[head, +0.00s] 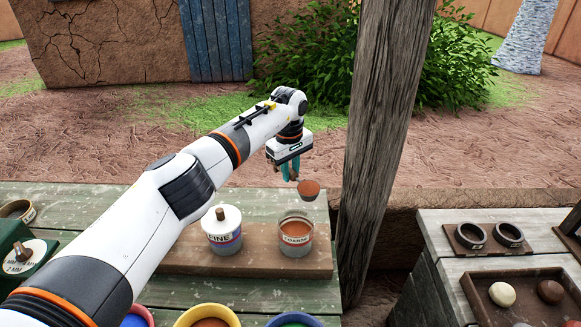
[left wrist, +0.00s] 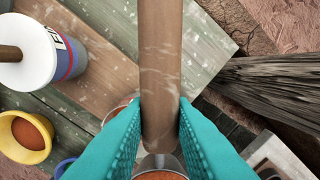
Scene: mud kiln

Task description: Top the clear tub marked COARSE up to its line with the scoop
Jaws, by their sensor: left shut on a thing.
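The clear tub marked COARSE (head: 296,239) stands on a wooden board and holds reddish-brown material. How its level compares with a line is too small to tell. My left gripper (head: 290,172) is above and behind the tub, shut on the scoop. In the left wrist view its teal fingers (left wrist: 160,125) clamp the scoop's wooden handle (left wrist: 160,65). The scoop's cup (head: 308,191) hangs just above the tub's far right side in the head view, with reddish material in it. The cup's near part also shows at the bottom of the left wrist view (left wrist: 160,163). My right gripper is out of view.
A tub marked FINE (head: 222,240) with a white knobbed lid stands left of the COARSE tub. A yellow bowl (head: 207,311) of reddish material is at the front. A thick wooden post (head: 385,120) rises close on the right. A second table (head: 440,250) stands beyond it.

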